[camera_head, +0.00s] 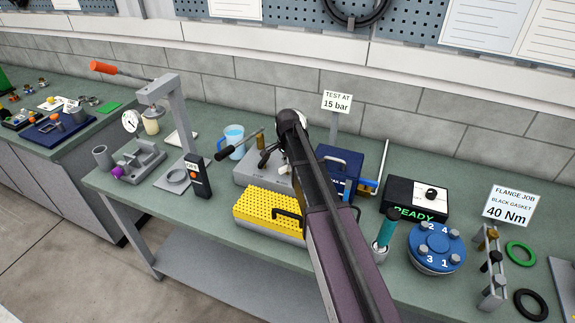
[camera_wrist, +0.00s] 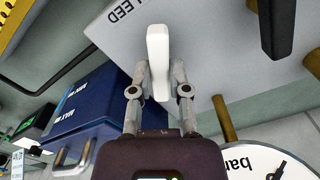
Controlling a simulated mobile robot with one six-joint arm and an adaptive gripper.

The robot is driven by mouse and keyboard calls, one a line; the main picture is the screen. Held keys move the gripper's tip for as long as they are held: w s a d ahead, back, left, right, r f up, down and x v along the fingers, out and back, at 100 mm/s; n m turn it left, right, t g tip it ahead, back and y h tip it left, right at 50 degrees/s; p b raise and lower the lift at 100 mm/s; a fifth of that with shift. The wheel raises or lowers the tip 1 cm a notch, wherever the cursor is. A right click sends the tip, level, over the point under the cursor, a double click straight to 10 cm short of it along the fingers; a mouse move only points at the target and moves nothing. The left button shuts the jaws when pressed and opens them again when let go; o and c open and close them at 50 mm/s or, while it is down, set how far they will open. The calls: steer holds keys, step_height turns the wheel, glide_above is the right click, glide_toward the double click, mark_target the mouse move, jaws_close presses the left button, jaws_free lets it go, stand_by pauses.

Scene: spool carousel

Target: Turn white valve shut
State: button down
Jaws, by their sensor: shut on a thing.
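The white valve handle (camera_wrist: 159,62) is a flat, upright bar in the middle of the wrist view. My gripper (camera_wrist: 159,85) is shut on it, with one grey finger on each side. The handle sits over a grey block (camera_wrist: 215,35) with lettering that ends in "LEED". In the head view, the grey block (camera_head: 243,177) stands on the bench behind a yellow perforated box, and my dark arm reaches over it.
A blue box (camera_head: 342,165) stands right of the block; it fills the left of the wrist view (camera_wrist: 75,115). A black lever (camera_wrist: 276,28), a brass post (camera_wrist: 224,118) and a pressure gauge (camera_wrist: 262,163) are close to my gripper. The yellow box (camera_head: 268,207) is in front.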

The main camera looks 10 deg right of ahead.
steer(key=m, duration=0.6)
steer(key=shift+s, duration=0.15)
steer(key=m, duration=0.6)
stand_by(0.4)
steer(key=c, duration=0.6)
jaws_free()
steer(key=shift+n, duration=0.3)
